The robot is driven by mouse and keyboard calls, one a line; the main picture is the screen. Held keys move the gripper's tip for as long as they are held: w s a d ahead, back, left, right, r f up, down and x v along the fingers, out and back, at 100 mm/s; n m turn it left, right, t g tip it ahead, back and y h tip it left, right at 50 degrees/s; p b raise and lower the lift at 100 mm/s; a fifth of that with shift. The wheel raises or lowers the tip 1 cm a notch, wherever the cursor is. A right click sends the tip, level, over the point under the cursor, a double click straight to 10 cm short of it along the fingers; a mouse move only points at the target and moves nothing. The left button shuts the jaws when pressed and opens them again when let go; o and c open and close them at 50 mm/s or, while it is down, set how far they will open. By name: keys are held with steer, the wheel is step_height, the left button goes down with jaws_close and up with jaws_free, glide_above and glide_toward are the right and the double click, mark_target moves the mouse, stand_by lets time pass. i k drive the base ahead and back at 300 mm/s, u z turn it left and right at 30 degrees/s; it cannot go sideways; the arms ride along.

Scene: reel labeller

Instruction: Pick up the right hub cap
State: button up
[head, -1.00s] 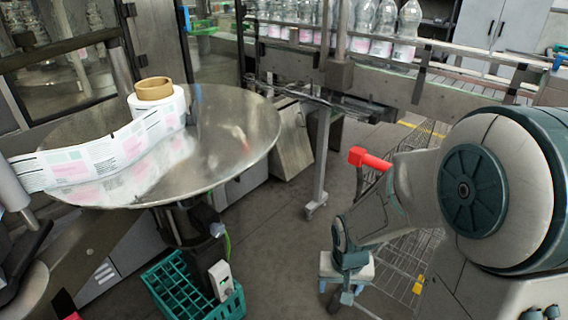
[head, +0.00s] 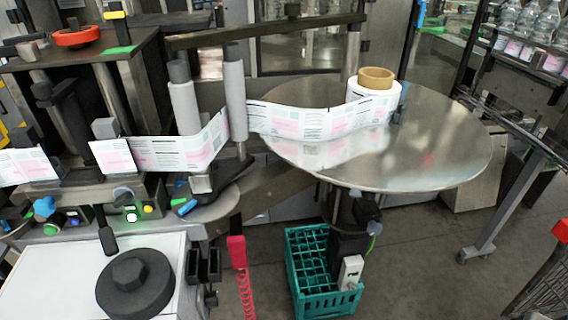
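A black round cap with a raised hexagonal knob (head: 135,284) lies flat on the white cabinet top (head: 60,270) at the lower left; it looks like a hub cap. I see no second cap like it, so I cannot tell from this view alone whether it is the right one. The large steel reel plate (head: 440,150) carries a label roll with a brown core (head: 376,78), and no cap sits on that core. My gripper and arm are out of view.
The label web (head: 320,122) runs left from the roll past rollers (head: 235,95). A control panel with buttons (head: 132,216) is behind the cap. A green crate (head: 325,300) stands on the floor below the plate. A red coiled cord (head: 240,270) hangs beside the cabinet.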

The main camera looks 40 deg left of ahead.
mark_target(138, 283)
steer(key=u, duration=3)
